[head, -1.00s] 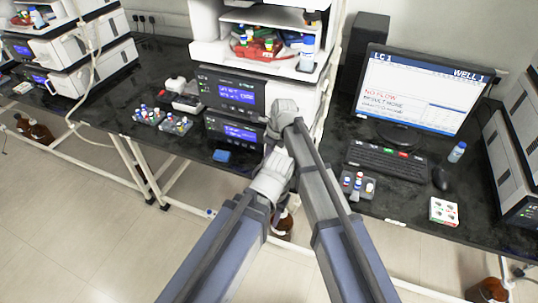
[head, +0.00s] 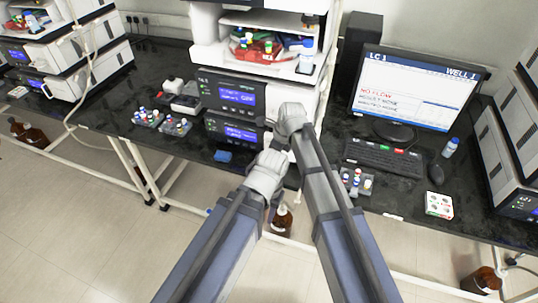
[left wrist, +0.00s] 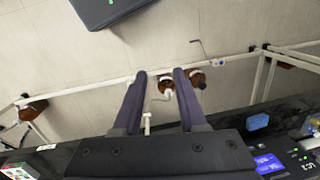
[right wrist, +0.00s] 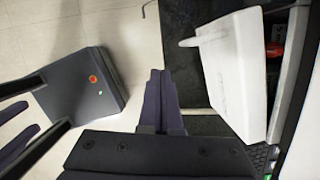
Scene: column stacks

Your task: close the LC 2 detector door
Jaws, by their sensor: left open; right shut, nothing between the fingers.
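A white door panel (right wrist: 232,80) with a protruding handle (right wrist: 205,38) stands swung out over the dark bench in the right wrist view. Its link to LC 2 cannot be read. In the head view my right arm covers part of the central instrument stack (head: 240,95), and the door is hard to make out there. My right gripper (right wrist: 161,80) is shut and empty, left of the panel with a gap between them. My left gripper (left wrist: 160,80) is open and empty, in front of the bench edge, with floor and brown bottles beyond its fingers.
A monitor (head: 418,88) reading LC 1 and a keyboard (head: 383,158) stand right of the stack. Vial racks (head: 176,126) and a blue block (head: 222,156) lie left on the bench. Brown bottles (head: 281,220) stand below.

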